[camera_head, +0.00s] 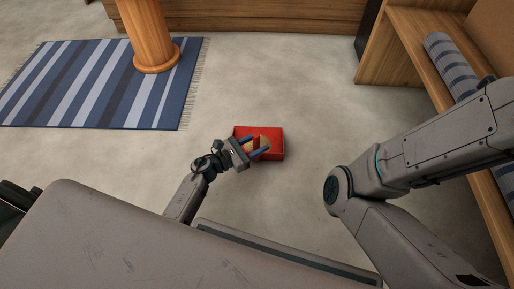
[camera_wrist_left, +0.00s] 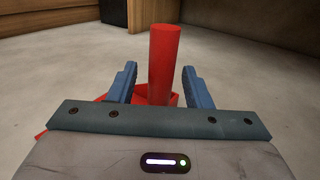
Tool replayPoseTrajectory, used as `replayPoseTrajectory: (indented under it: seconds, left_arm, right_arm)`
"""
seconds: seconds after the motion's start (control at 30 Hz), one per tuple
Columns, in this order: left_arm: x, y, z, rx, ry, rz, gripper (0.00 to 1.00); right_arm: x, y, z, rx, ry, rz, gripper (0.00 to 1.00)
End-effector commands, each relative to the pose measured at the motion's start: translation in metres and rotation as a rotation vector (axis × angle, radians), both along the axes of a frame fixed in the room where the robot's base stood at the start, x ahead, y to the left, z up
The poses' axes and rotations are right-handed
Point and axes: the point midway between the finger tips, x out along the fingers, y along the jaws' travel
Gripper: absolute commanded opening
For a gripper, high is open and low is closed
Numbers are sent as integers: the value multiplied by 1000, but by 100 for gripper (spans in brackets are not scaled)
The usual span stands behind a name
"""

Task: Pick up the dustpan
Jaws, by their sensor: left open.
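The red dustpan (camera_head: 276,137) lies on the grey floor in the middle of the head view, with tan patches showing inside its walls. In the left wrist view its red round handle (camera_wrist_left: 164,60) stands upright, and parts of the red pan (camera_wrist_left: 112,97) show low behind the fingers. My left gripper (camera_head: 257,147) reaches over the near left part of the dustpan. Its blue fingers are open, one on each side of the handle in the left wrist view (camera_wrist_left: 160,75), with gaps showing. The handle's base is partly hidden by the gripper. My right gripper is not in view.
A blue striped rug (camera_head: 75,85) lies at the left, with a round wooden post (camera_head: 150,35) standing on it. A wooden bench (camera_head: 395,50) with a rolled striped textile (camera_head: 450,65) stands at the right. The floor around the dustpan is clear.

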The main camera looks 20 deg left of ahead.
Motion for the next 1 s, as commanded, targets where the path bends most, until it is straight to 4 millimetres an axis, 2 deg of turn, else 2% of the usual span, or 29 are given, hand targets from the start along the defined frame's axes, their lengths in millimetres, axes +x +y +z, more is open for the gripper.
replayPoseTrajectory:
  seconds: [0.03, 0.27, 0.73, 1.0]
  left_arm:
    - [0, 0, 0, 0, 0, 0, 45]
    - [0, 0, 0, 0, 0, 0, 0]
    - [0, 0, 5, 0, -1, 0, 0]
    - [0, 0, 32, 1, -2, -1, 0]
  right_arm:
    - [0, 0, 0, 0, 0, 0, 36]
    - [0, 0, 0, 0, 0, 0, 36]
    - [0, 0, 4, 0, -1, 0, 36]
    - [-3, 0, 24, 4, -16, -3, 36]
